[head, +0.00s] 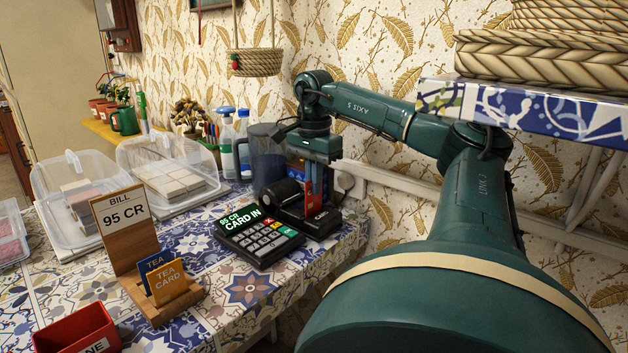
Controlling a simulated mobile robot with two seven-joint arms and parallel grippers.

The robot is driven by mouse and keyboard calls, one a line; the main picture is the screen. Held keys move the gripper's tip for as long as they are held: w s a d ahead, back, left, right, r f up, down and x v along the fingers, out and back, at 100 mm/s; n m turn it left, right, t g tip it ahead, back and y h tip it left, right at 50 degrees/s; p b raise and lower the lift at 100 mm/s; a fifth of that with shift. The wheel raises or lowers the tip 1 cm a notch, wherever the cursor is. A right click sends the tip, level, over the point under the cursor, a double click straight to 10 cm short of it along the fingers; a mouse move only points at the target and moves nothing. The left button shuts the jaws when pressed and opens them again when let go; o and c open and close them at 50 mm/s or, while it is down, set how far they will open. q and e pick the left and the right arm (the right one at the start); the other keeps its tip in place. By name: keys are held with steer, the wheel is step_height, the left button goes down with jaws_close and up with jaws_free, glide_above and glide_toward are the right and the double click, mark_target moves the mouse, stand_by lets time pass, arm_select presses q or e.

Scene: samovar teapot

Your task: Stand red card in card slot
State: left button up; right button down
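The red card (314,202) stands upright at the black card reader (318,222), directly below my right gripper. It appears to be in the reader's slot, though its lower edge is hard to make out. The keypad terminal (259,240) beside the reader shows "95 CR CARD IN" on its display. My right gripper (315,184) points down, with its fingers at the card's upper part. The fingers are small and dark here, so whether they clamp the card cannot be told. My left gripper is not in view.
A wooden stand (122,236) holds a "BILL 95 CR" sign and blue and orange tea cards. A red bin (78,332) is at lower left. Clear boxes (172,163), a dark pitcher (266,160) and spray bottles (227,142) stand behind. A patterned shelf (545,112) is at upper right.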

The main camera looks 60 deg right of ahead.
steer(key=shift+f+b, duration=0.75)
steer(key=shift+f, duration=0.2)
steer(key=c, duration=2.1)
jaws_free()
steer(key=shift+c, duration=0.2)
steer(key=o, duration=0.5)
steer(key=shift+o, duration=0.9)
